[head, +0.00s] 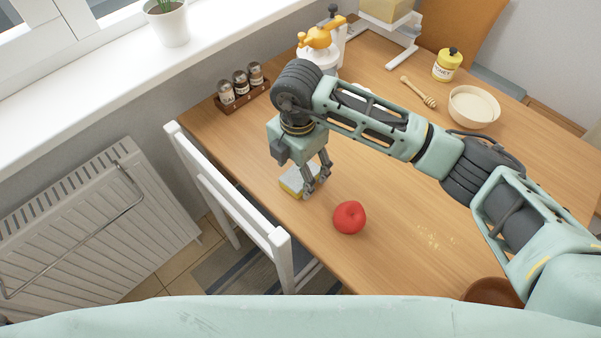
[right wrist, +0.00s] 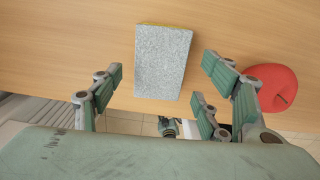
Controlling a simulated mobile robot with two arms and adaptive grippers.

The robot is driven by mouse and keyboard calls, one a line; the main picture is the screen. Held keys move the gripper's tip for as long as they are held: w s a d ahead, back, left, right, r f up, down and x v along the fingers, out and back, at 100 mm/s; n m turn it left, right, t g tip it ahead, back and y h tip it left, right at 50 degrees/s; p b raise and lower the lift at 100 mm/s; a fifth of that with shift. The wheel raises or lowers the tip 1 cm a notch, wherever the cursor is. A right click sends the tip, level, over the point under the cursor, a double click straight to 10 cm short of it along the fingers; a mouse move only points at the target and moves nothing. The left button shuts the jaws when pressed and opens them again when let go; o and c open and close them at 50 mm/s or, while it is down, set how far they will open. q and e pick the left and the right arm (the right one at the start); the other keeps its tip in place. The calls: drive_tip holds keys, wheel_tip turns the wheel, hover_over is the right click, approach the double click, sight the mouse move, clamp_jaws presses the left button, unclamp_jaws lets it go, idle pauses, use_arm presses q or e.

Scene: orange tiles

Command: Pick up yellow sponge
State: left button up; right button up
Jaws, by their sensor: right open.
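The yellow sponge (head: 294,183) lies on the wooden table near its left edge, in the head view. In the right wrist view the sponge (right wrist: 162,62) shows a grey top face with a thin yellow edge, and it lies ahead of and between the fingers. My right gripper (head: 315,184) is above and beside the sponge, pointing down. In the right wrist view my right gripper (right wrist: 165,95) is open with nothing between its pads. Whether a finger touches the sponge cannot be told. My left gripper is not in view.
A red tomato-like object (head: 349,217) sits just right of the sponge. A white chair (head: 240,205) stands against the table's left edge. A spice rack (head: 243,94), a honey dipper (head: 420,93), a bowl (head: 474,107) and a yellow jar (head: 447,66) stand farther back.

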wheel_tip(320, 180, down, 2)
drive_tip(key=shift+w+f, duration=0.1)
drive_tip(key=shift+f, duration=0.2)
drive_tip(key=c, duration=0.9)
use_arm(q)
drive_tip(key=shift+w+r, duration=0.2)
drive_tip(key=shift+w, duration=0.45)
use_arm(e)
drive_tip(key=shift+c, duration=0.2)
